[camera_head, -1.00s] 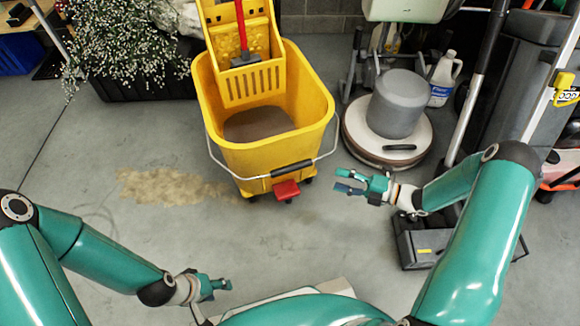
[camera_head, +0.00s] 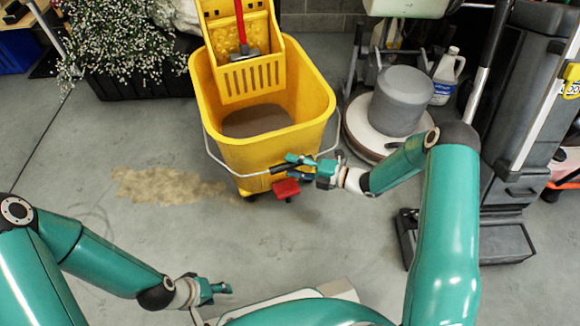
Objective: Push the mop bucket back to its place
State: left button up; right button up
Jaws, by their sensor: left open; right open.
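The yellow mop bucket (camera_head: 225,150) stands upright on the grey floor ahead, with brown water inside. Its yellow wringer (camera_head: 255,77) with a red handle is at the back, and a wire bail with a black grip hangs across its front above a red pedal (camera_head: 285,188). My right gripper (camera_head: 292,164) is open at the front of the bucket, by the right end of the black grip; I cannot tell whether it touches. My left gripper (camera_head: 222,288) is open and empty, low over the floor in front, apart from the bucket.
A tan stain (camera_head: 165,185) lies on the floor left of the bucket. A planter with white flowers (camera_head: 125,50) stands behind left. A floor polisher (camera_head: 395,110), a white jug (camera_head: 446,75) and a grey cleaning machine (camera_head: 515,120) stand to the right. The front floor is clear.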

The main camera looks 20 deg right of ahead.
jog(key=shift+w+a+f, duration=0.1)
jog(key=shift+w+a, duration=0.35)
jog(key=shift+a, duration=0.05)
grip_shut()
